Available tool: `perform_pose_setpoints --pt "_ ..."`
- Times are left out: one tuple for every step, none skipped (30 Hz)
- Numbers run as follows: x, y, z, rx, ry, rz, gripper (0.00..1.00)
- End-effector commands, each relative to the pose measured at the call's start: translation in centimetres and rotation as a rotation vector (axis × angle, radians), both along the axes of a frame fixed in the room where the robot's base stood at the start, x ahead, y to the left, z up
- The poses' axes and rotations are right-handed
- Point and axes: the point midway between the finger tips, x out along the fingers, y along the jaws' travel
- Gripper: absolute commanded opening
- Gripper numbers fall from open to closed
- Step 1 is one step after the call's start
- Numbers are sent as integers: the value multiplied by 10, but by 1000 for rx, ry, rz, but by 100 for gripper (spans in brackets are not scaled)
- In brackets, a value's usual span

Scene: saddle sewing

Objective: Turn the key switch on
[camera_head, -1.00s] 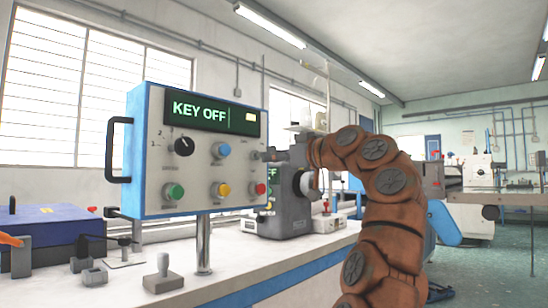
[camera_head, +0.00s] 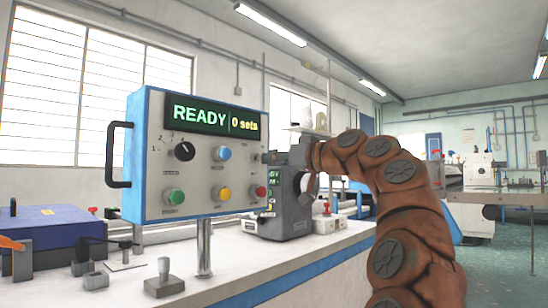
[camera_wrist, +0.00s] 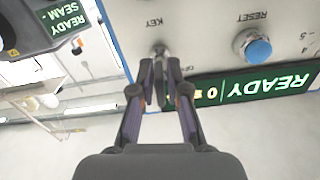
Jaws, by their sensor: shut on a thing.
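The control box (camera_head: 212,204) has a blue frame and a grey face. Its display (camera_head: 213,115) reads "READY" and "0 sets". In the wrist view, upside down, the metal key switch (camera_wrist: 160,50) sits by the "KEY" label, and the display (camera_wrist: 262,85) also reads "READY". My gripper (camera_wrist: 160,82) is shut on the key, its fingertips close to the panel face. In the head view my gripper (camera_head: 272,157) reaches the panel's right edge from the right. There the key is hidden or too small to make out.
A blue RESET button (camera_wrist: 258,49) is beside the key. Green (camera_head: 174,196), yellow (camera_head: 221,193) and red (camera_head: 259,191) buttons line the lower face. A dark sewing machine (camera_head: 285,205) stands behind my gripper. A grey-handled part (camera_head: 164,278) stands on the bench in front.

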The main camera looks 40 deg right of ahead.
Motion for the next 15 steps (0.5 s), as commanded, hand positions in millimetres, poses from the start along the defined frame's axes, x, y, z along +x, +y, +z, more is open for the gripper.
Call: perform_pose_setpoints --pt "-2 0 5 36 5 1 0" --pt "-1 1 5 60 14 2 0" --pt "-1 1 5 93 23 4 0" --pt "-2 2 6 118 26 4 0" --pt "-2 1 7 142 30 2 0" --pt "-2 2 7 176 39 3 0" --pt "-1 3 7 201 47 4 0" --pt "-1 3 7 225 53 4 0" --pt "-1 2 7 257 60 3 0" --pt "-1 2 7 281 65 2 0" --pt "-1 2 7 305 71 2 0" --pt "-2 2 8 334 76 3 0" --pt "-2 2 8 357 82 3 0" --pt "-2 2 8 377 87 2 0" --pt "-1 3 7 405 95 2 0"
